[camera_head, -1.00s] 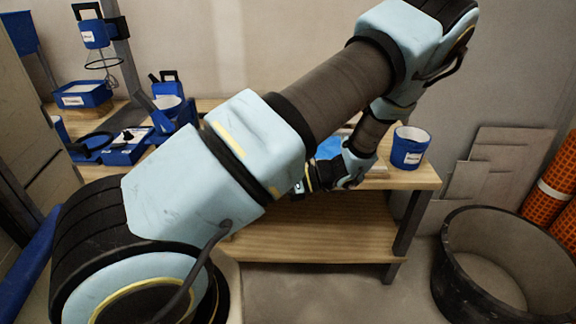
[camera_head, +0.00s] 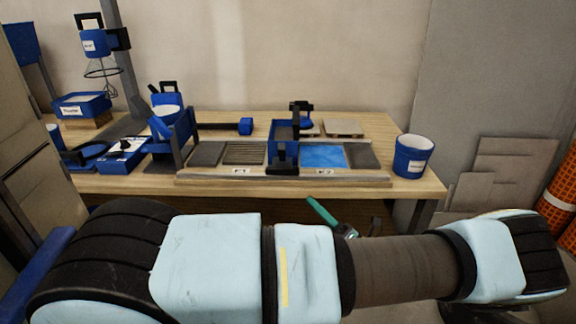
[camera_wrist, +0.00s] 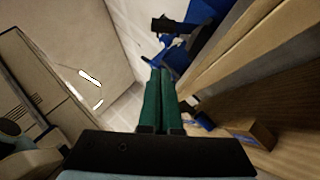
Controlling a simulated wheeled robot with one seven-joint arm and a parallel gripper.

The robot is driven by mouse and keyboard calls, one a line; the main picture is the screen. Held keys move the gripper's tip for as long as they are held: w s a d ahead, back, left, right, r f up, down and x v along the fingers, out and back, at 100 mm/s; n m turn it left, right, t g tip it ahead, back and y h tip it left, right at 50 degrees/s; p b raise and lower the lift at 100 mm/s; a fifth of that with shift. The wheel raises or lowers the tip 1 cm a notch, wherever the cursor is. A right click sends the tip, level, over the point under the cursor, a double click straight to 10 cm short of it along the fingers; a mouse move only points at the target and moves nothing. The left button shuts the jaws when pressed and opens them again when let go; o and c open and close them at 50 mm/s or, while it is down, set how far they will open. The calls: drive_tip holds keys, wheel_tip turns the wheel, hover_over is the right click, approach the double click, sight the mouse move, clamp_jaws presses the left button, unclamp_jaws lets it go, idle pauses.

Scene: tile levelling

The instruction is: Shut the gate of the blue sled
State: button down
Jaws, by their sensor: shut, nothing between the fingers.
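The blue sled (camera_head: 284,130) stands on the long board on the workbench, between a grey slatted panel on its left and a bright blue panel on its right. A dark part hangs low on its near side and a dark handle rises at its upper right. I cannot tell which part is the gate or how it stands. My gripper (camera_head: 314,203) shows green fingers just in front of the bench's near edge, below and right of the sled and apart from it. In the wrist view its fingers (camera_wrist: 160,78) lie together, empty.
The long board (camera_head: 215,178) lies along the front of the wooden workbench (camera_head: 420,185). A blue-and-white bucket (camera_head: 413,155) stands at its right end. Blue tools and a blue tray (camera_head: 82,104) crowd the left. My arm crosses the foreground. Leaning sheets (camera_head: 500,165) stand at right.

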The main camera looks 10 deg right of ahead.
drive_tip(key=p, duration=0.2)
approach(282, 153)
drive_tip(key=w+a, duration=0.1)
drive_tip(key=w+a+r, duration=0.1)
drive_tip(key=a, duration=0.1)
drive_tip(key=w+a, duration=0.1)
drive_tip(key=a, duration=0.1)
drive_tip(key=shift+w+r, duration=0.2)
drive_tip(key=shift+r, duration=0.2)
drive_tip(key=shift+w+d+r, duration=0.1)
drive_tip(key=shift+w+r, duration=0.2)
drive_tip(key=shift+w, duration=0.1)
drive_tip(key=shift+p, duration=0.35)
